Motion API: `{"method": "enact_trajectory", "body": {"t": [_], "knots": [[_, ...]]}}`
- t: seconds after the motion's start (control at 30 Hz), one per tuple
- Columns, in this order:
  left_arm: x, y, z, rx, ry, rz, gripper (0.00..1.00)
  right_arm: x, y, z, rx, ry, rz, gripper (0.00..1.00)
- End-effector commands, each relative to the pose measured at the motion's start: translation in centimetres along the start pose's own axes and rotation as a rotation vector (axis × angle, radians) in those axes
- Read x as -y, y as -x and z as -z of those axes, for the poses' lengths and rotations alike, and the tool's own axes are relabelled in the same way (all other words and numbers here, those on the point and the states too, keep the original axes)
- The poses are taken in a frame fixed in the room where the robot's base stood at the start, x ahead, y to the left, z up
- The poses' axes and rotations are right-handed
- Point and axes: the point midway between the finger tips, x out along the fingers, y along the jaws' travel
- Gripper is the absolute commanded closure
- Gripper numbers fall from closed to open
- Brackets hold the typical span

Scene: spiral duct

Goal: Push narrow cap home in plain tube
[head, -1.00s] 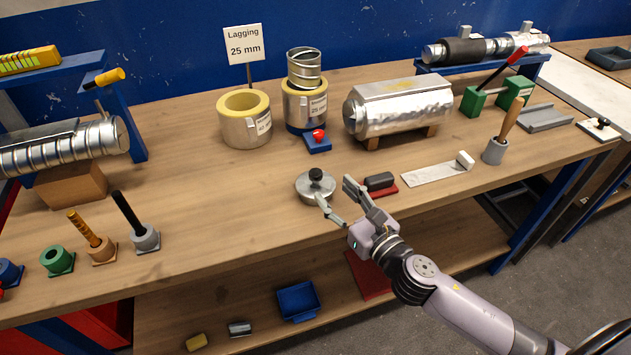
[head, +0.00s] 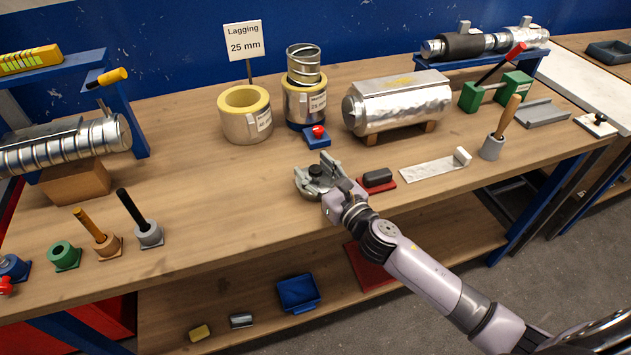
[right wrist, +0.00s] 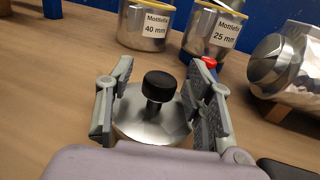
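A round metal cap with a black knob (head: 315,171) sits on the workbench near its front edge, partly covered by my right gripper (head: 320,175). In the right wrist view the cap's shiny disc (right wrist: 150,120) and black knob (right wrist: 159,85) stand between the fingers of my right gripper (right wrist: 166,85). The fingers are spread, with a gap visible on both sides of the knob. A ribbed metal duct (head: 60,150) lies on a wooden block at the left. I cannot tell which tube is the plain one. My left gripper is not in view.
Lagging rings (head: 245,115) stand behind the cap, one holding a short spiral tube (head: 303,62). A foil-clad cylinder (head: 398,105) lies back right. A dark block on a red base (head: 378,178) sits close right of my gripper.

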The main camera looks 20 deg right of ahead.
Motion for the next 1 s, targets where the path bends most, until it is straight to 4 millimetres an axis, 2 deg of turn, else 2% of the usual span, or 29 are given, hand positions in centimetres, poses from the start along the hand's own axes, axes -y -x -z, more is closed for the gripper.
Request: {"method": "enact_trajectory", "body": {"t": [0.07, 0.67, 1.0], "knots": [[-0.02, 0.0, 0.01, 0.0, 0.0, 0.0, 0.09, 0.01, 0.02, 0.0, 0.0, 0.0, 0.0, 0.59], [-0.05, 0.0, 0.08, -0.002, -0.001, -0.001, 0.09, 0.02, 0.03, -0.02, 0.0, 0.0, 0.0, 0.99], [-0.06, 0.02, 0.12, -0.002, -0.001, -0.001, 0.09, 0.02, 0.02, -0.13, 0.002, 0.0, 0.0, 1.0]]}}
